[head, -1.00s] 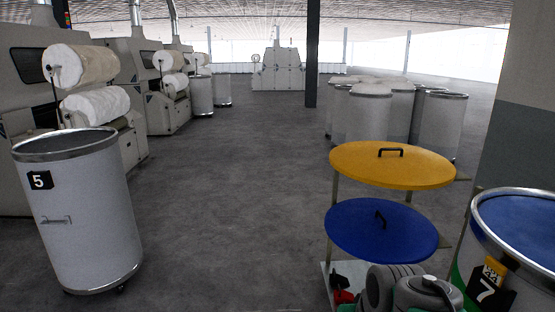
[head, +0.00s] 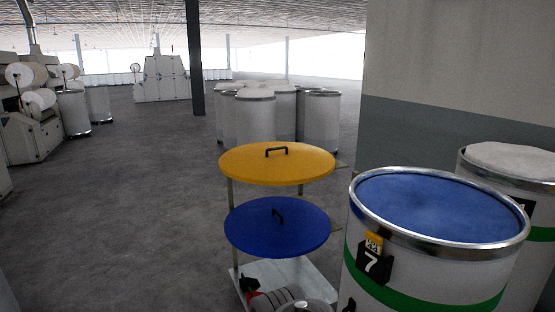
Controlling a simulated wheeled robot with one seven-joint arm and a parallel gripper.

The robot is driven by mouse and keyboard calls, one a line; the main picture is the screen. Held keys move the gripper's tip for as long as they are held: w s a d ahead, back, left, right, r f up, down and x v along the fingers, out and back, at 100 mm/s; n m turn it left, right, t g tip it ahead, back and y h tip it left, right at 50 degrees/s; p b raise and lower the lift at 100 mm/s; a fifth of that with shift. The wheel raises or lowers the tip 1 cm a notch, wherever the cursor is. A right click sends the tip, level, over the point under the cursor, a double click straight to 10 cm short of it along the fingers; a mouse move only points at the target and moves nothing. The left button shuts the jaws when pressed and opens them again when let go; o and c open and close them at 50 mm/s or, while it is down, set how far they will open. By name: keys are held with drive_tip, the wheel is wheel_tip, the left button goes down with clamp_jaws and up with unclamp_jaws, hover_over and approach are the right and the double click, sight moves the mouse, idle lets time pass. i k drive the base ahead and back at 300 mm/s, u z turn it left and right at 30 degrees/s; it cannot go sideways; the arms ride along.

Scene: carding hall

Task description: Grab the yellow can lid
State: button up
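The yellow can lid (head: 245,165) is a round flat disc with a dark bar handle (head: 277,151) on top. It lies level on the upper holder of a stand (head: 231,192), left of the can marked 7. A blue lid (head: 300,232) with a similar handle sits on the level below it. My gripper is not in view.
A can marked 7 (head: 358,219), with a blue top and green band, stands close on the right. Another can (head: 535,215) is behind it. A wall (head: 460,120) rises beyond. Several cans (head: 254,122) stand behind the lids. The floor (head: 120,200) on the left is open.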

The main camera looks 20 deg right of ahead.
sight(274, 164)
drive_tip(key=u, duration=0.25)
drive_tip(key=i, duration=1.85)
drive_tip(key=u, duration=0.15)
